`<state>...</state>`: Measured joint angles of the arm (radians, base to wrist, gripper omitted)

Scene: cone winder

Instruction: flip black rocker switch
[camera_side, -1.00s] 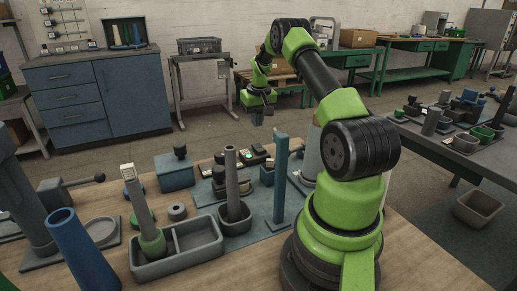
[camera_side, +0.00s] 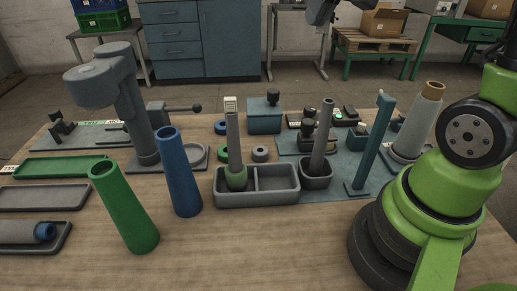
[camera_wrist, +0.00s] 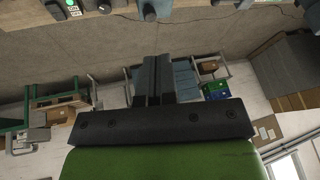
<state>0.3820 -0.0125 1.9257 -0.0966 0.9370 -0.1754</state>
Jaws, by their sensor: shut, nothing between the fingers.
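A dark switch panel (camera_side: 297,124) lies near the back right of the bench in the side view, with small black controls and a lit green button (camera_side: 339,115). The controls are too small there to tell which is the black rocker switch. Part of similar controls shows at the top edge of the wrist view, with a green button (camera_wrist: 72,3). My gripper (camera_wrist: 153,58) is shut and empty in the wrist view, its two dark fingers together. In the side view its fingertips are not clearly seen; a dark part hangs at the top edge.
A green cone (camera_side: 125,208) and a blue cone (camera_side: 179,175) stand at the front left. A grey divided tray (camera_side: 257,198) holds an upright tool. A tall blue post (camera_side: 371,145) and a grey cone with a tan top (camera_side: 414,125) stand at the right.

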